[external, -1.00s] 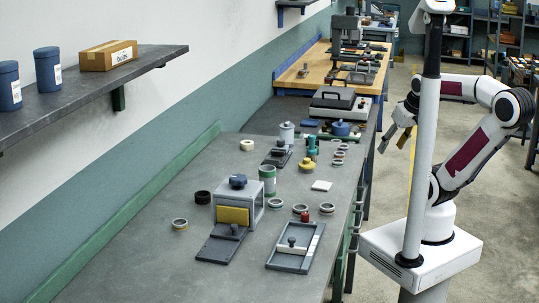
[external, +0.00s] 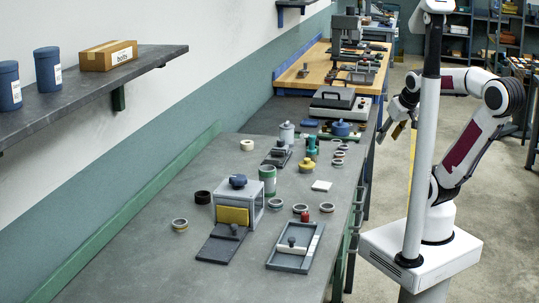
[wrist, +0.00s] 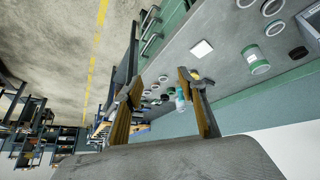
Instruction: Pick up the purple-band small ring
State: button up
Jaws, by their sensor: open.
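Several small rings sit on the grey bench. In the external view, three stand in a row by the far right edge, a near one (external: 337,162), a middle one (external: 339,154) and a far one (external: 342,147). Others lie nearer, such as one ring (external: 300,209) and another (external: 327,207), with one at the left (external: 180,224). Band colours are too small to read, so I cannot tell which is purple. My gripper (external: 392,130) is open and empty, off the bench's right side. In the wrist view its fingers (wrist: 160,80) stand apart, with small rings visible beyond.
A grey box fixture (external: 250,199), a grey tray (external: 290,262) and a green cylinder (external: 268,179) stand on the bench. A white pad (external: 321,185) lies near the right edge. A shelf (external: 90,93) juts from the wall. The front left bench is clear.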

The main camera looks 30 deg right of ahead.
jog(key=w+d+r+t+h, duration=0.1)
jog(key=w+d+t, duration=0.1)
jog(key=w+d, duration=0.5)
jog(key=w+d+r+t+h, duration=0.1)
jog(key=w+d+r, duration=0.15)
jog(key=w, duration=0.95)
jog(key=n+t+y, duration=0.4)
jog(key=t+y, duration=0.1)
send_over(354, 153)
jog(key=d, duration=0.1)
notch_tip(354, 153, down, 17)
jog(key=f+y, duration=0.1)
jog(key=f, duration=0.1)
jog(key=s+f+y, duration=0.1)
jog(key=f, duration=0.1)
jog(key=f+y, duration=0.1)
jog(key=f, duration=0.1)
jog(key=shift+s+d+f+n+t, duration=0.2)
jog(key=shift+n+t, duration=0.1)
jog(key=shift+n, duration=0.1)
jog(key=shift+s+a+f+y, duration=0.15)
jog(key=shift+s+f+y, duration=0.2)
jog(key=shift+f, duration=0.25)
jog(key=shift+y, duration=0.25)
jog(key=shift+x, duration=1.35)
